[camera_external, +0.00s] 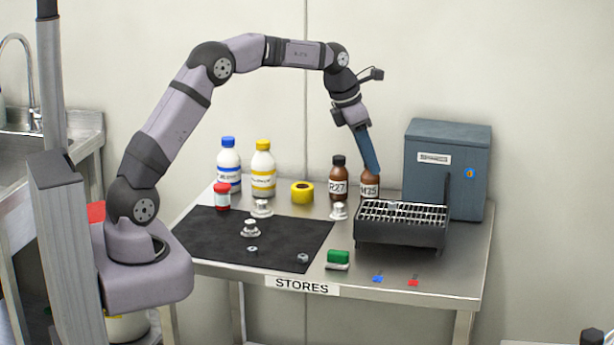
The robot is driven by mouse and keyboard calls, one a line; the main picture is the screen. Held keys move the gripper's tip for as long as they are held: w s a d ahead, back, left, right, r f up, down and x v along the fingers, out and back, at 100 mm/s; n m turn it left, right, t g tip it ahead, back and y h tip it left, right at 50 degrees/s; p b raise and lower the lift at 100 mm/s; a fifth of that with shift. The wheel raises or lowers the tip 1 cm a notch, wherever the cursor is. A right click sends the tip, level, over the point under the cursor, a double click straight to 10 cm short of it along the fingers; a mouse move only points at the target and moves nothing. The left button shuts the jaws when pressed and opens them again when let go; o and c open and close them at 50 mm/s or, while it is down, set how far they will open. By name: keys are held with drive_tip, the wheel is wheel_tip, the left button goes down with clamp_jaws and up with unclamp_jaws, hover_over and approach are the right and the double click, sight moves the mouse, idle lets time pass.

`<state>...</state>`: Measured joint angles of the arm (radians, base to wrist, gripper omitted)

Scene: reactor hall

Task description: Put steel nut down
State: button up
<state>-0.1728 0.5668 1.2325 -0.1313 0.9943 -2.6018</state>
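Two small steel nuts are visible: one nut (252,250) lies near the front middle of the black mat (205,245), and another nut (303,258) lies near its front right corner. My gripper (374,170) points down at the right rear of the table, with its blue fingers overlapping the top of the brown bottle marked M25 (370,186). I cannot tell if they touch it. The fingers show nearly edge-on, so their opening and anything between them are hidden.
A black wire-rack tray (400,238) and a blue-grey cabinet (447,165) stand at right. Brown bottle R27 (338,180), yellow tape (302,192), and white bottles (263,170) line the back.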

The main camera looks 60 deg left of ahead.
drive_tip(key=s+d+f+m+g, duration=0.1)
drive_tip(key=s+f+m, duration=0.3)
drive_tip(key=s+m, duration=0.6)
drive_tip(key=s+d+f+m+g, duration=0.1)
drive_tip(key=s+d+f+m, duration=0.2)
drive_tip(key=s+m, duration=0.8)
drive_tip(key=s+d+f+m+g, duration=0.2)
drive_tip(key=s+f+m, duration=0.3)
drive_tip(key=s+m, duration=0.6)
drive_tip(key=s+d, duration=0.1)
drive_tip(key=s, duration=0.2)
drive_tip(key=shift+s+y, duration=0.25)
drive_tip(key=shift+y, duration=0.05)
drive_tip(key=shift+d, duration=0.1)
wheel_tip(320, 180, up, 4)
drive_tip(key=p, duration=0.3)
drive_tip(key=shift+f, duration=0.25)
drive_tip(key=shift+o, duration=0.5)
drive_tip(key=shift+f, duration=0.15)
